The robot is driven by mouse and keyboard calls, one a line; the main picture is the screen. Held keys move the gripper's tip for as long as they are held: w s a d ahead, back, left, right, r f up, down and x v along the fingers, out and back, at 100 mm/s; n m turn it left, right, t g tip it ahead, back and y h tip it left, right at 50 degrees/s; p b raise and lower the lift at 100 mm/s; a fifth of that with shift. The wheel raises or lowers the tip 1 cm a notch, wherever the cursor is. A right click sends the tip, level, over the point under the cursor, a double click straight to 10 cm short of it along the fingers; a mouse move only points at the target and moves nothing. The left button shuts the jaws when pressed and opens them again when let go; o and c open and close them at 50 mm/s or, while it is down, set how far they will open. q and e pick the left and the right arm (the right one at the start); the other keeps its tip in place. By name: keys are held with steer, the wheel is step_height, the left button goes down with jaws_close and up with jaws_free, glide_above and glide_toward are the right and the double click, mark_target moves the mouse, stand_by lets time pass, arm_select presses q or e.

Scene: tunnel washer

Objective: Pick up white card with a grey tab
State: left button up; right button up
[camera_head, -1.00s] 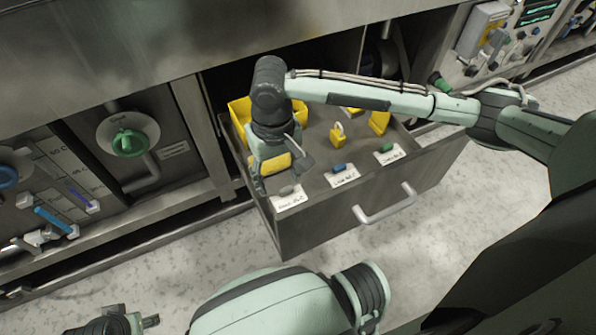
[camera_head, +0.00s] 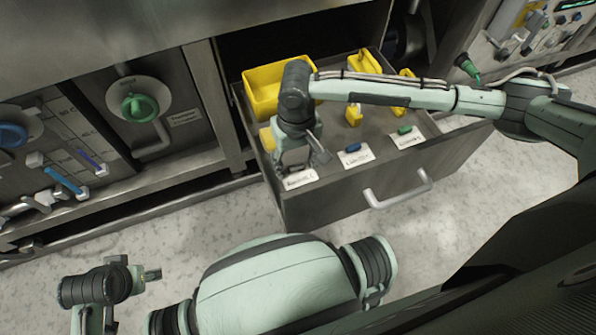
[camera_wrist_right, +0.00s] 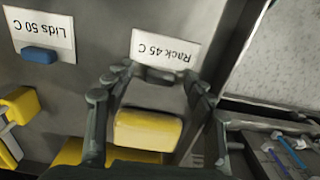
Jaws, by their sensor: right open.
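The white card with a grey tab (camera_head: 300,180) lies at the front left of the open drawer. In the right wrist view the card (camera_wrist_right: 165,46) reads "Rack 45 C" upside down, with its grey tab (camera_wrist_right: 157,75) on the near edge. My right gripper (camera_head: 303,166) is over the card, pointing down and open. In the wrist view its fingers (camera_wrist_right: 150,84) stand on either side of the tab, with nothing held between them. Contact with the card cannot be told. My left gripper (camera_head: 148,274) is at the lower left, away from the drawer; its jaw opening is unclear.
A card with a blue tab (camera_head: 356,157) and one with a green tab (camera_head: 407,137) lie to the right. The drawer handle (camera_head: 398,192) sticks out in front; the floor there is clear.

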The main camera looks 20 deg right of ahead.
mark_target(297, 167)
arm_select(q)
steer(key=shift+f, duration=0.1)
arm_select(e)
steer(key=c, duration=1)
steer(key=shift+o, duration=0.2)
steer(key=shift+r, duration=0.25)
arm_select(q)
step_height(297, 167, down, 4)
steer(key=shift+d+r+p, duration=0.1)
steer(key=shift+r+p, duration=0.15)
steer(key=shift+p, duration=0.55)
arm_select(e)
step_height(297, 167, up, 10)
steer(key=shift+f, duration=0.25)
